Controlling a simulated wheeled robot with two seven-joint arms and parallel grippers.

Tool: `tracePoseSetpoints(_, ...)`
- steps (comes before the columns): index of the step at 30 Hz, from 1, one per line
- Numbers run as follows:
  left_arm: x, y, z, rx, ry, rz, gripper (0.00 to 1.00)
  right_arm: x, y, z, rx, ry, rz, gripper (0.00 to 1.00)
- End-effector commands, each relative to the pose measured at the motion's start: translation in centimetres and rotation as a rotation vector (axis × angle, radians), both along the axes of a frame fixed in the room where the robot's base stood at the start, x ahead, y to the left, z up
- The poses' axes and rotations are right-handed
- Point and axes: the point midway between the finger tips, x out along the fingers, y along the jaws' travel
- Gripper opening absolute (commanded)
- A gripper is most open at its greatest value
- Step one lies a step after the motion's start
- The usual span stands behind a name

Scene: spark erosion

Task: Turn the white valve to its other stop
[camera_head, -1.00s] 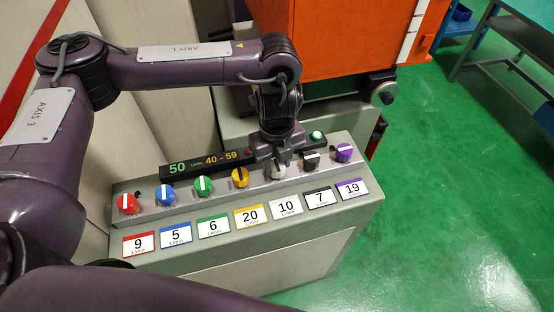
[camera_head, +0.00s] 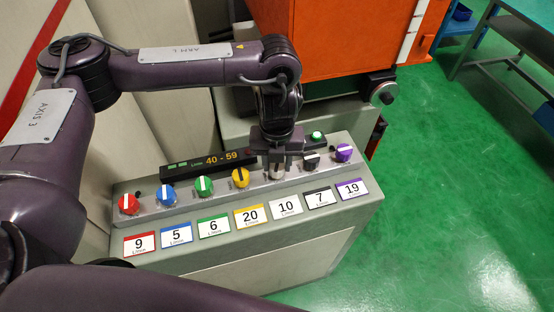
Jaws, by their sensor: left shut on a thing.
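The white valve (camera_head: 277,174) is on the sloped grey panel, behind the card marked 10 and between the yellow and black valves. My left gripper (camera_head: 277,168) reaches down over it from above and is shut on it. The fingers hide most of the white valve, so its pointer direction cannot be told. My right gripper is not in view.
Red (camera_head: 128,204), blue (camera_head: 166,195), green (camera_head: 204,187) and yellow (camera_head: 240,178) valves stand left of it. The black (camera_head: 311,160) and purple (camera_head: 343,153) valves stand close on the right. A display (camera_head: 208,164) behind shows green dashes and 40 - 59. A green button (camera_head: 317,137) is lit.

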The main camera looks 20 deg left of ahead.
Motion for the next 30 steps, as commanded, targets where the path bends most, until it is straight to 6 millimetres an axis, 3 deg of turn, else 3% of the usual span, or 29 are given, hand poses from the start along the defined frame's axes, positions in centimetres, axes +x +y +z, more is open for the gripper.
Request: tracePoseSetpoints(30, 0.15, -0.06, 0.16, -0.001, -0.006, -0.936, 0.13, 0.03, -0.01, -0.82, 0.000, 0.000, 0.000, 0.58)
